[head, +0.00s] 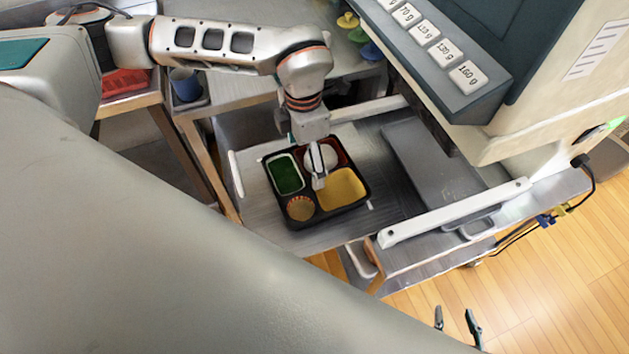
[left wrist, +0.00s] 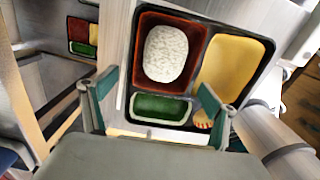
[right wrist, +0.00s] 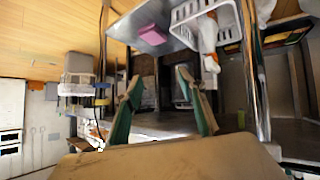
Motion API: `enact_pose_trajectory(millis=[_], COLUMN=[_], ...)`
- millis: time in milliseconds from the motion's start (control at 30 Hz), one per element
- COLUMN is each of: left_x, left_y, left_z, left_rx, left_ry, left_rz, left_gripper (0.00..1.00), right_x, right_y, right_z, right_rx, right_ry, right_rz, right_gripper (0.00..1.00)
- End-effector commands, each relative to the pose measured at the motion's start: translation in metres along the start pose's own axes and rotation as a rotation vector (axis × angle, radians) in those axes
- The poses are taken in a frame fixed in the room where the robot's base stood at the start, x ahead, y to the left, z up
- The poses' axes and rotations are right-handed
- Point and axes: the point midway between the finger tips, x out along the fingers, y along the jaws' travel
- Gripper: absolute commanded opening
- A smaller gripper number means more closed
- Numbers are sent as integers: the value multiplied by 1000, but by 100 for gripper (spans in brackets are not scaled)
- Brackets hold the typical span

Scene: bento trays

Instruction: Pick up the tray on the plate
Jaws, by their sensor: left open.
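The black tray (head: 330,214) lies flat on the metal plate (head: 250,205) beside the machine. It holds white rice, green food, yellow food and a small orange item in separate compartments. It also shows large in the left wrist view (left wrist: 271,50). My left gripper (head: 319,184) is over the tray's middle in the head view, pointing down. Its fingers (left wrist: 157,95) are apart with nothing clearly held, near the green compartment; I cannot tell whether they touch the tray. My right gripper (head: 457,318) is open and empty over the floor, away from the tray; its fingers (right wrist: 158,78) are apart.
The machine with weight labels (head: 424,32) stands on the right, with a white rail (head: 455,212) in front. A blue cup (head: 186,84) and a red tray (head: 125,83) are at the left. Coloured bowls (head: 358,35) stand behind. The right wrist view shows a white basket (right wrist: 205,22).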

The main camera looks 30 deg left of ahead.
Motion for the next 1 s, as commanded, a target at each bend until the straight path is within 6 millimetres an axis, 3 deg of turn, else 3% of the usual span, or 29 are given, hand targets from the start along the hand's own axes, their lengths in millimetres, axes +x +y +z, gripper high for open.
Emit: enact_pose_trajectory(millis=[67,233,267,633,1000], left_x=[-1,-1,-1,-9,-76], left_y=[0,0,0,0,1], left_z=[0,0,0,1,2], left_rx=[0,0,0,0,0], left_ry=[-1,-1,-1,-4,-7], left_rz=[0,0,0,1,4], left_gripper=[86,45,41,41,41], right_x=[1,3,4,3,-5], right_y=[1,4,4,4,-2], right_z=[-3,-8,-9,-12,-10], right_rx=[-1,-2,-3,-2,8], right_ry=[5,15,16,19,9], right_rz=[2,5,5,5,-6], right_gripper=[40,40,40,40,40])
